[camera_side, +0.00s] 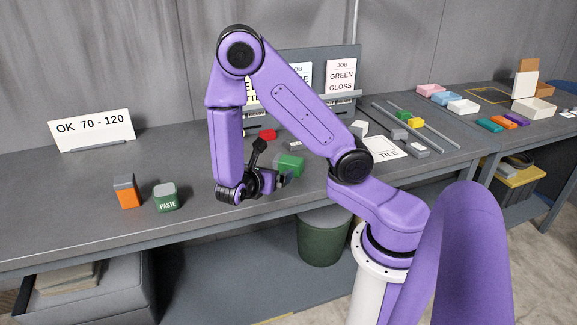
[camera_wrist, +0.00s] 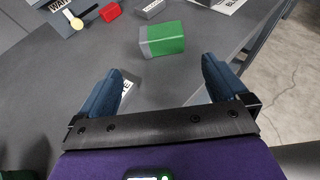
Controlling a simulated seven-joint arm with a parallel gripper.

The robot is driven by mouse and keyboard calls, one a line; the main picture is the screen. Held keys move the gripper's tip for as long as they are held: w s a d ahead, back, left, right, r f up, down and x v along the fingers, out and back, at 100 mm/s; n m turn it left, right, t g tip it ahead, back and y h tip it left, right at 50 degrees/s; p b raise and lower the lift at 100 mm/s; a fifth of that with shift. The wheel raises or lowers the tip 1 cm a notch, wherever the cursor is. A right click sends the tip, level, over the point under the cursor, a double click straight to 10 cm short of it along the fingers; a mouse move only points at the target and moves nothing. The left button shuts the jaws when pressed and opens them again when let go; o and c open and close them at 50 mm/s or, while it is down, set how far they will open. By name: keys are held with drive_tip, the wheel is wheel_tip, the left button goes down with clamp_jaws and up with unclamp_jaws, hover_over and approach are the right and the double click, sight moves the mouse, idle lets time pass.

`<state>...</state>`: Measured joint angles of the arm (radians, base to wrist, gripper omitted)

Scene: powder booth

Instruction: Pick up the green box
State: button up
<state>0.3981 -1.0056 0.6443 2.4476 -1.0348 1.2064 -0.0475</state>
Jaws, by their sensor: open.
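The green box (camera_wrist: 166,38) has a grey end and lies on the grey table in the wrist view, ahead of my fingertips and between their lines. In the side view the green box (camera_side: 290,164) lies just right of my gripper (camera_side: 284,181), partly hidden by it. In the wrist view my gripper (camera_wrist: 162,80) is open, its two dark blue fingers wide apart, with nothing between the tips. The fingers are apart from the box.
A red block (camera_side: 267,135) and a grey block (camera_wrist: 150,8) lie beyond the box. A white-labelled piece (camera_wrist: 125,86) is beside my left finger. An orange block (camera_side: 126,192) and the green PASTE container (camera_side: 166,198) stand left. The table's front edge is near the box.

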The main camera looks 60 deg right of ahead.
sight(286, 165)
drive_tip(key=x, duration=1)
drive_tip(key=shift+d+f, duration=0.25)
drive_tip(key=shift+f+x, duration=0.15)
drive_tip(key=shift+x, duration=1.2)
drive_tip(key=shift+f+x, duration=0.15)
drive_tip(key=shift+x, duration=1.25)
drive_tip(key=shift+s+a, duration=0.1)
drive_tip(key=shift+a, duration=0.05)
drive_tip(key=c, duration=0.7)
drive_tip(key=shift+c, duration=0.2)
